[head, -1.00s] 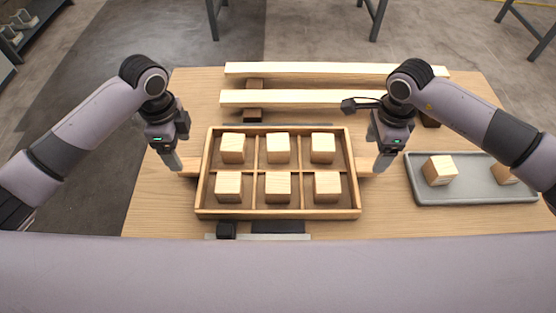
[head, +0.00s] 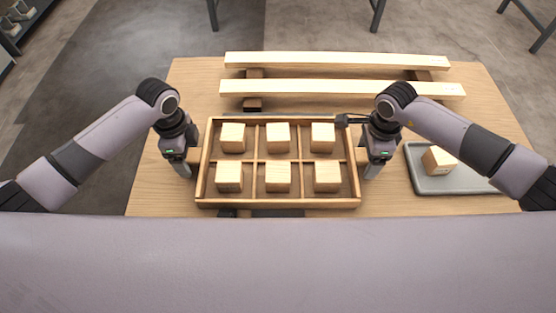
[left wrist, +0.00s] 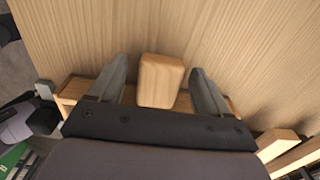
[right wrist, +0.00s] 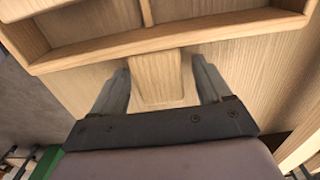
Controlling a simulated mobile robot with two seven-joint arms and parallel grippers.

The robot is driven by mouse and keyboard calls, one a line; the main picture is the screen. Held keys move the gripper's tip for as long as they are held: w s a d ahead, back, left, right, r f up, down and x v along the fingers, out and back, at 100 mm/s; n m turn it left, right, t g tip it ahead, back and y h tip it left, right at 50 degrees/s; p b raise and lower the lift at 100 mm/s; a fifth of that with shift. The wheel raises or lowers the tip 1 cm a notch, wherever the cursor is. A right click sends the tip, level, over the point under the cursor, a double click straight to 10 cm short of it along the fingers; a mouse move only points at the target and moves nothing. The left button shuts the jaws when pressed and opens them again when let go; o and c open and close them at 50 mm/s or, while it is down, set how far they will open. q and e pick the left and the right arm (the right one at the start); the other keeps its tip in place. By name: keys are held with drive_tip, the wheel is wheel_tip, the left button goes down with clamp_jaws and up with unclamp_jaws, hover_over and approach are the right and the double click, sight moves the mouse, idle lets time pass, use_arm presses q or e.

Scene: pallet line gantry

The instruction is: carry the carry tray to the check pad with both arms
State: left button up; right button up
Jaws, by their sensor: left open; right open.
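The carry tray (head: 278,204) is a wooden box with compartments, each holding a pale wooden cube, in the middle of the table in the head view. My left gripper (head: 185,172) is at its left side, open, with the tray's left handle (left wrist: 160,82) between its fingers in the left wrist view. My right gripper (head: 371,172) is at its right side, open, with the right handle (right wrist: 156,80) between its fingers in the right wrist view. In the head view the grippers largely hide both handles. I cannot pick out the check pad with certainty.
Two long pale wooden bars (head: 335,61) lie on dark brown supports behind the tray. A grey tray (head: 440,186) with a wooden cube (head: 438,160) stands at the right, partly behind my right arm. A dark flat item (head: 277,213) shows at the tray's front edge.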

use_arm(q)
drive_tip(key=c, duration=1.4)
use_arm(e)
drive_tip(key=c, duration=1.4)
drive_tip(key=shift+r, duration=0.1)
use_arm(q)
drive_tip(key=shift+r, duration=0.25)
use_arm(e)
drive_tip(key=shift+r, duration=0.2)
